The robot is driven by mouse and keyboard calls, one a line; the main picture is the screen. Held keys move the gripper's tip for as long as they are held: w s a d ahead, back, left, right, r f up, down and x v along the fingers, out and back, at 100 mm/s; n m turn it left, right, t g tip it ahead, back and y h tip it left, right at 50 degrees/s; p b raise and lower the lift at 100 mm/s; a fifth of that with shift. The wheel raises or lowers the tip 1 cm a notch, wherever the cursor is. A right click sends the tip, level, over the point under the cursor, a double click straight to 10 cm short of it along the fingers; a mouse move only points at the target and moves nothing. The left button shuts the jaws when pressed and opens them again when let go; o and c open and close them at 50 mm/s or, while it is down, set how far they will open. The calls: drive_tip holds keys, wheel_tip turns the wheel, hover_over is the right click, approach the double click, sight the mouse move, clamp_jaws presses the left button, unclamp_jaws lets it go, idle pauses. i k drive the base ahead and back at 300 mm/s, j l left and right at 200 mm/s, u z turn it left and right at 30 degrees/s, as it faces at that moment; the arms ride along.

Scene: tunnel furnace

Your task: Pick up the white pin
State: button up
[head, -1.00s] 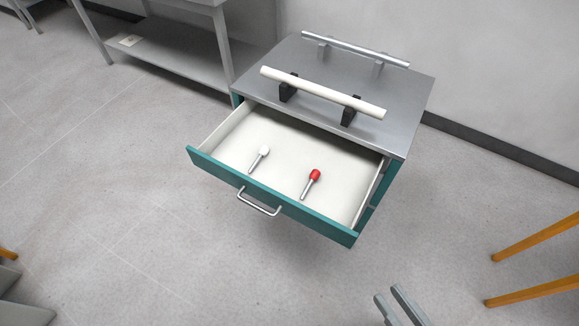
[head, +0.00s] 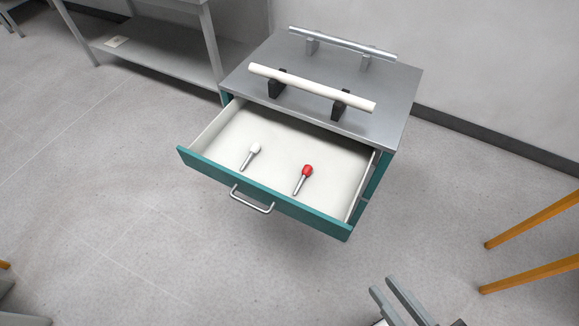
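The white pin (head: 251,156) has a white head and a metal shank. It lies in the left half of the open drawer (head: 265,202). My gripper (head: 382,285) shows at the bottom edge of the head view, below and right of the drawer and apart from it. Its two grey fingers stand apart with a gap between them and nothing visible in the gap. The rest of the gripper is mostly cut off by the frame edge.
A red-headed pin (head: 303,179) lies right of the white pin in the drawer. The cabinet top (head: 325,80) carries a white rod (head: 312,88) and a metal rod (head: 342,43) on supports. Orange legs (head: 530,272) stand at right. A grey shelf table (head: 160,57) is at upper left.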

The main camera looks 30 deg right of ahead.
sight(255, 147)
drive_tip(key=u, duration=2.55)
drive_tip(key=k+z, duration=0.2)
drive_tip(key=z, duration=2.15)
drive_tip(key=i+l+u, duration=0.95)
